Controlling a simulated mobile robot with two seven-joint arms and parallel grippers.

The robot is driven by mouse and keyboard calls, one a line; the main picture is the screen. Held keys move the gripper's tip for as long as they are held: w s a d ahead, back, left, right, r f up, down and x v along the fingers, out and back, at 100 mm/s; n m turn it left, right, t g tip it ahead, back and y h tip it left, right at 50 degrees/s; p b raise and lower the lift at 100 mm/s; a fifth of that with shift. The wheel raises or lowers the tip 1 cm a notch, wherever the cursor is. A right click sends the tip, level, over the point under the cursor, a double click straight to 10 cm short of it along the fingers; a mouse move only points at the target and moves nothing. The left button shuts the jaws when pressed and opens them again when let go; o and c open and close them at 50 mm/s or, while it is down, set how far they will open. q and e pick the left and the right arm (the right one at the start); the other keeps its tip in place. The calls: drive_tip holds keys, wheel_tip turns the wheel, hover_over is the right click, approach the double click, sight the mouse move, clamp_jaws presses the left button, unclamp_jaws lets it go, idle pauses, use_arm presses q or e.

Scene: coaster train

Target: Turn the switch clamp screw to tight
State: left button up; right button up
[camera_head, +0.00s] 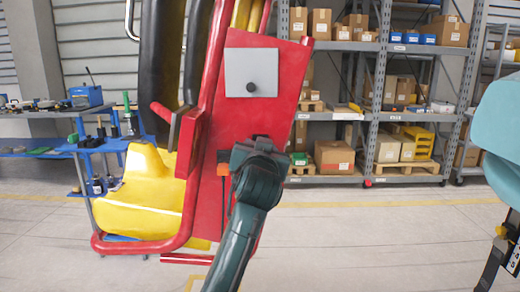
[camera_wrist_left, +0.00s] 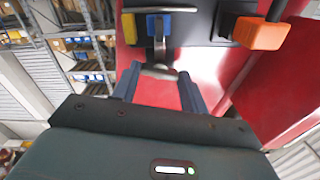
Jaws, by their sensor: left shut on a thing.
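The switch clamp screw (camera_wrist_left: 160,71) is a small metal piece with a short bar, below a dark bracket (camera_wrist_left: 205,24) on the red side panel (camera_head: 231,122) of the coaster car. My left gripper (camera_wrist_left: 158,84) has its two blue-grey fingers on either side of the screw and is shut on it. In the head view my left gripper (camera_head: 243,150) is against the panel's lower part and hides the screw. An orange block (camera_wrist_left: 260,33) sits on the bracket's right; it also shows in the head view (camera_head: 223,170).
A grey plate with a black knob (camera_head: 251,87) is higher on the panel. The car's yellow seat (camera_head: 140,205) and red frame are to the left. Behind are a blue workbench (camera_head: 70,150) with tools and shelves of boxes (camera_head: 375,100). The floor at right is mostly clear.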

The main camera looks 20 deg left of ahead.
drive_tip(key=shift+r, duration=0.2)
use_arm(q)
drive_tip(key=m+p, duration=1.4)
drive_tip(key=m, duration=1.7)
drive_tip(key=shift+m, duration=0.3)
use_arm(e)
drive_tip(key=shift+g+h, duration=0.8)
drive_tip(key=shift+h, duration=0.1)
drive_tip(key=d+r, duration=0.1)
drive_tip(key=s+d+r, duration=0.1)
drive_tip(key=r, duration=0.1)
drive_tip(key=d+r, duration=0.1)
drive_tip(key=shift+s+d+r, duration=0.15)
drive_tip(key=shift+s+r, duration=0.15)
